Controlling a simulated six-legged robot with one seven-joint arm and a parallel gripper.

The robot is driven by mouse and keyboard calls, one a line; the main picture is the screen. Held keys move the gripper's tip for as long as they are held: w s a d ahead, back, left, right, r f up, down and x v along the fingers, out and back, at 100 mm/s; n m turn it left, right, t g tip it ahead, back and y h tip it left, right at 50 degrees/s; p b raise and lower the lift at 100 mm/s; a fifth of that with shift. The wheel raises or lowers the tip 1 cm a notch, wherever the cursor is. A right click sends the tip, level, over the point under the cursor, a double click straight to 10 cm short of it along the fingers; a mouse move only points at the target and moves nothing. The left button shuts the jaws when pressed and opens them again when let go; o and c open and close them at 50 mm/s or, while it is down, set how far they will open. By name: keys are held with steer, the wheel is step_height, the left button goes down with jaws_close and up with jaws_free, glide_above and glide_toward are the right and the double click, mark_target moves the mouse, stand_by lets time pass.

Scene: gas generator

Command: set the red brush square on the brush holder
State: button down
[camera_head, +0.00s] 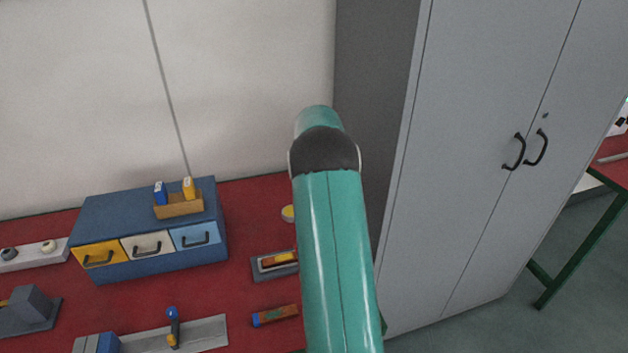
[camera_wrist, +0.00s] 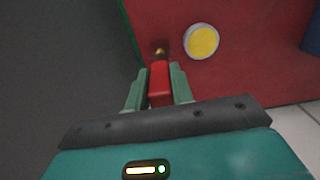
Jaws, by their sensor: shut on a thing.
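My gripper (camera_wrist: 159,80) shows in the wrist view, its two green fingers closed on the sides of a red block, which I take to be the red brush (camera_wrist: 159,86). A small brassy tip shows at its far end. The red table surface lies beyond it; the height above the table is unclear. In the head view my arm hides the gripper and the brush.
A yellow-faced round thing (camera_wrist: 203,41) is right of the brush in the wrist view. A blue-ended red piece (camera_head: 275,315) lies in front of the grey base. A blue drawer box (camera_head: 150,262) stands left; a tall grey cabinet (camera_head: 470,150) stands close right.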

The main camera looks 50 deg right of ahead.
steer(key=shift+f, duration=0.3)
steer(key=shift+f, duration=0.35)
steer(key=shift+f, duration=0.1)
steer(key=c, duration=1.1)
jaws_free()
step_height(320, 180, up, 14)
steer(key=shift+f, duration=0.1)
